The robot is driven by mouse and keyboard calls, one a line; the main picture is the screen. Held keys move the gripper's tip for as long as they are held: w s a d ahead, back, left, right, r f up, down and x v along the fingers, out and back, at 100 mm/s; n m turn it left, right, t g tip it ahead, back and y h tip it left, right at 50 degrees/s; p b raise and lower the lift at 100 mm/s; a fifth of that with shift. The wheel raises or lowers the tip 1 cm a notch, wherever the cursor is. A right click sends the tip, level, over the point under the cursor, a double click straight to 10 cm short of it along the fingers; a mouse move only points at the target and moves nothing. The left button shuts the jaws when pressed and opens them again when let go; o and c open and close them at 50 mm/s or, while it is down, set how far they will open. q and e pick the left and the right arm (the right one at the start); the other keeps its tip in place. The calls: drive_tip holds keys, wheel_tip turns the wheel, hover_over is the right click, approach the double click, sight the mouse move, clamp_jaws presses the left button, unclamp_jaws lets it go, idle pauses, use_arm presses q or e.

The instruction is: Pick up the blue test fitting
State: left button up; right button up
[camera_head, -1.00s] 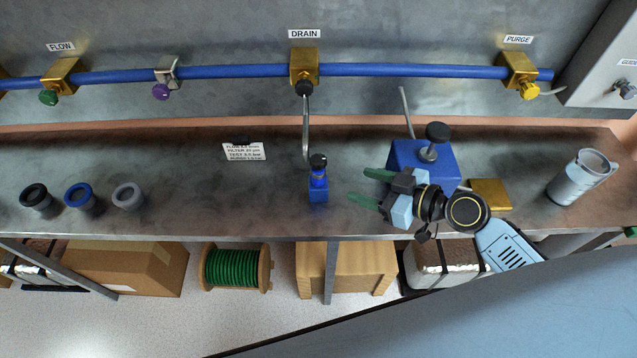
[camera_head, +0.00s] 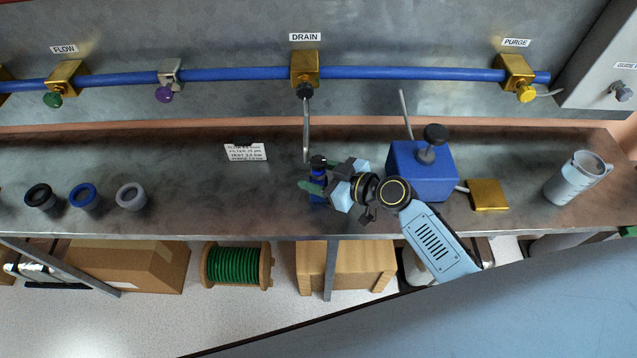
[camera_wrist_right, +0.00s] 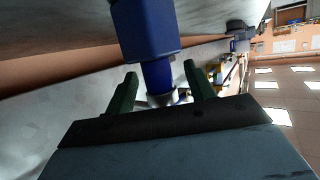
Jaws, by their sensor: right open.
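The blue test fitting (camera_head: 318,168) stands upright on the metal bench below the DRAIN valve, with a dark top. My right gripper (camera_head: 318,188) is at it, with the green fingers reaching in from the right and partly hiding its body. In the right wrist view the blue fitting (camera_wrist_right: 157,75) shows between the two green fingers of the right gripper (camera_wrist_right: 158,88). The fingers are apart, with a visible gap on each side of the fitting's narrower part. My left gripper is in neither view.
A blue block with a black knob (camera_head: 422,170) stands right of the fitting, near my right wrist. Several ringed cups (camera_head: 84,196) stand at left. A bent pipe (camera_head: 306,130) hangs just above the fitting.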

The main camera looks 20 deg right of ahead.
drive_tip(key=c, duration=1.2)
drive_tip(key=shift+o, duration=0.2)
drive_tip(key=shift+s+r, duration=0.1)
drive_tip(key=shift+r, duration=0.05)
